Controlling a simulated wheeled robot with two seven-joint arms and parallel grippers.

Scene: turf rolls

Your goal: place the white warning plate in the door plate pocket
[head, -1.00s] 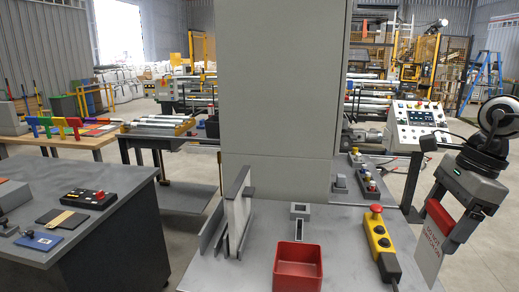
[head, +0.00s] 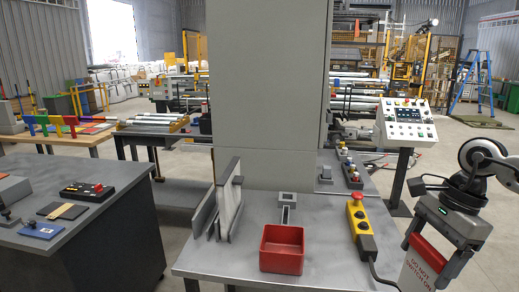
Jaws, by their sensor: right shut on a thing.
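The white warning plate (head: 421,270) is at the lower right, with red lettering that reads "DO NOT SWITCH ON". My right gripper (head: 437,246) is shut on its upper part and holds it hanging down, clear of the grey table. The plate's lower end runs out of the picture. A tall grey cabinet (head: 267,80) rises behind the table; I cannot make out a door plate pocket on its visible face. My left gripper is not in view.
On the grey table (head: 335,262) stand an upright rack (head: 207,213) with a white panel, a red bin (head: 282,250), a small grey fixture (head: 286,205) and a yellow button box (head: 361,225) with a cable. A control panel (head: 407,121) stands behind. A dark workbench (head: 110,225) is at left.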

